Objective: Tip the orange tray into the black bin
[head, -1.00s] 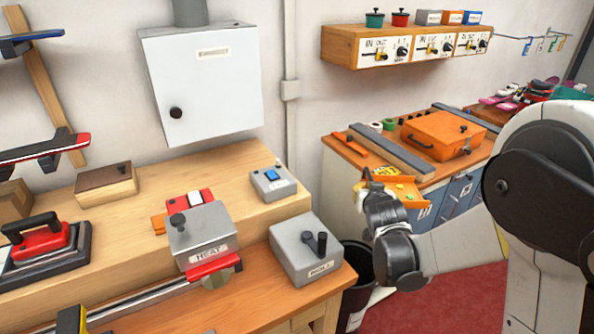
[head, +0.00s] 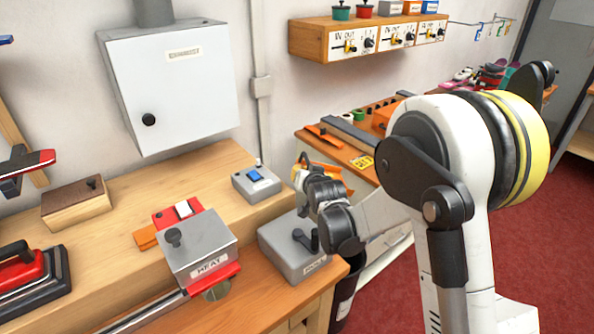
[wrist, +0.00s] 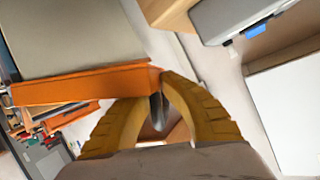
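The orange tray (head: 328,166) is up in the air behind my gripper (head: 304,170) in the head view, partly hidden by it. In the wrist view, the tray's orange wall (wrist: 85,86) runs to the yellow fingers of my gripper (wrist: 156,80), which close on its end. The tray's contents cannot be made out. The black bin (head: 345,290) stands on the floor below, beside the front bench's right end, partly hidden by the bench and my arm.
A grey lever box (head: 285,255) sits at the bench's right end, close to my gripper. A grey box with a blue switch (head: 258,182) is left of it. The rear bench (head: 325,145) stands behind. Red floor (head: 395,290) is open at right.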

